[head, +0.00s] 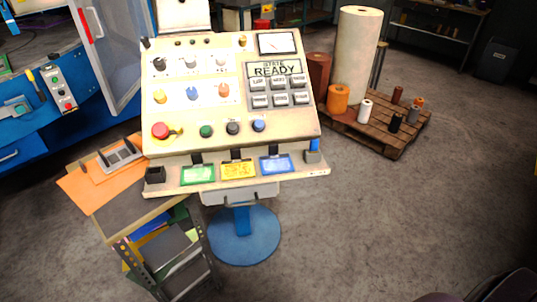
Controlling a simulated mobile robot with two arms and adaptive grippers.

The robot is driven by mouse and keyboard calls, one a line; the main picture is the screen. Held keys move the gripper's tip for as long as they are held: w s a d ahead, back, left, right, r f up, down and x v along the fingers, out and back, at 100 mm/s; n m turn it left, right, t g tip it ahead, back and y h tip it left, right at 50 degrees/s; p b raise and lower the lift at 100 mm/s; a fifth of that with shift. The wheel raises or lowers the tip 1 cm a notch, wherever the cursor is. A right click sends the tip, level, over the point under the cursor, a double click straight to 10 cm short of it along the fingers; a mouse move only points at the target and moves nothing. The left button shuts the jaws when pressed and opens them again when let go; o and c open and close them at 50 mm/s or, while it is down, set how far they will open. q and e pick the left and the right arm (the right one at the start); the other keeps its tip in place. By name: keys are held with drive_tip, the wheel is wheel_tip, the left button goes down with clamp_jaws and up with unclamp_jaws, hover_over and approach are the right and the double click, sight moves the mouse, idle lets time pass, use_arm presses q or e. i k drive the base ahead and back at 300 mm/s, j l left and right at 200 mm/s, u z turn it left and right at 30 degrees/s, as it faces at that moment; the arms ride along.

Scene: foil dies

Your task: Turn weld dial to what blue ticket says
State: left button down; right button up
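A cream control console (180,135) on a blue round foot stands in the middle of the head view. Its sloped face carries a top row of a black knob (159,64) and two pale grey knobs (190,62), then a row of yellow (160,97), blue (192,93) and orange (223,90) knobs. I cannot read the labels, so I cannot tell which is the weld dial. The blue ticket (277,164) lies on the front ledge, right of a yellow ticket (238,169) and a green ticket (198,174); its writing is too small to read. Neither gripper is visible.
A red mushroom button (160,130) and several small buttons line the console's lower face. A display (274,68) reads "READY" above grey keys. A cart (120,215) stands close at left. A pallet (385,140) with rolls stands at right. The floor at front right is mostly clear.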

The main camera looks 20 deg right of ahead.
sight(159, 96)
drive_tip(key=i+j, duration=0.15)
drive_tip(key=j, duration=0.2)
drive_tip(key=i+j, duration=0.15)
drive_tip(key=j, duration=0.2)
drive_tip(key=i+j, duration=0.15)
drive_tip(key=j, duration=0.25)
drive_tip(key=i+j, duration=0.15)
drive_tip(key=j, duration=0.2)
